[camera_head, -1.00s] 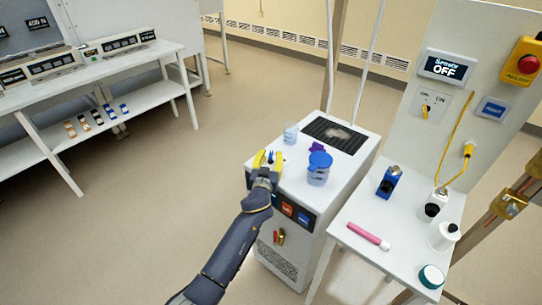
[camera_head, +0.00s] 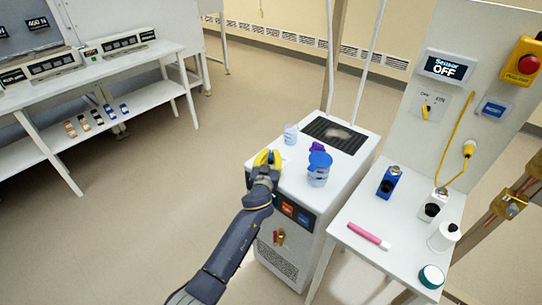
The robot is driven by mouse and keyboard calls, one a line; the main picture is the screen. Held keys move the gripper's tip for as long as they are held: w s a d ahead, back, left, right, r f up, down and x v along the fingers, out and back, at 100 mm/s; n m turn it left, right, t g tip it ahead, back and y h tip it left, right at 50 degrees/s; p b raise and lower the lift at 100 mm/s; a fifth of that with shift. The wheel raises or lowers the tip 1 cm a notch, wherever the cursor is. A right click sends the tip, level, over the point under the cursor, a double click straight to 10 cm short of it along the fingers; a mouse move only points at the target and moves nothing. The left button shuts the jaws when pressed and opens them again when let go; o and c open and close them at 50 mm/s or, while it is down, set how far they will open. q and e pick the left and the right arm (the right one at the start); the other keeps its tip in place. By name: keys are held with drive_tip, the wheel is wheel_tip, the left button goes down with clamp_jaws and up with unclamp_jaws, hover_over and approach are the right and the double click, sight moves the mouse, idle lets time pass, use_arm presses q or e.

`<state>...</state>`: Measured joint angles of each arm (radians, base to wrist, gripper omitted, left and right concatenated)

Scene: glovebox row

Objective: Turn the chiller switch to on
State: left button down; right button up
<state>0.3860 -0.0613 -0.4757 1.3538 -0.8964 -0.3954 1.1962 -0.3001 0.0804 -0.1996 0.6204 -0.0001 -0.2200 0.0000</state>
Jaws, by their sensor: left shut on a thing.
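The chiller (camera_head: 345,190) is a white cabinet with a dark grille on top and a dark front panel (camera_head: 295,212) with orange and blue displays. My left gripper (camera_head: 267,158), with yellow fingers, is at the left front part of the chiller's top. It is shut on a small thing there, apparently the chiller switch. The fingers hide most of it, so its on or off position cannot be read. My right gripper is not in view.
A blue-lidded jar (camera_head: 319,170), a clear cup (camera_head: 291,134) and a purple piece (camera_head: 317,147) stand on the chiller, close to my gripper. A side table (camera_head: 365,222) holds bottles and a pink tube. A wall panel's screen (camera_head: 445,67) reads Sensor OFF.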

use_arm(q)
drive_tip(key=shift+m+h, duration=0.3)
drive_tip(key=shift+h, duration=0.1)
drive_tip(key=shift+a+m+g+h, duration=0.1)
drive_tip(key=shift+m+g+h, duration=0.6)
drive_tip(key=shift+m+h, duration=0.7)
drive_tip(key=shift+f+m+g+h, duration=0.15)
drive_tip(key=shift+m+g+h, duration=0.85)
drive_tip(key=shift+h, duration=1)
drive_tip(key=shift+s, duration=0.1)
drive_tip(key=shift+s+f+m+g+h, duration=0.1)
drive_tip(key=shift+f+m+g+h, duration=0.2)
drive_tip(key=shift+g, duration=0.1)
drive_tip(key=c, duration=1.9)
unclamp_jaws()
drive_tip(key=shift+d, duration=0.2)
drive_tip(key=o, duration=0.4)
drive_tip(key=shift+r, duration=0.35)
drive_tip(key=v, duration=1.2)
drive_tip(key=shift+f, duration=0.15)
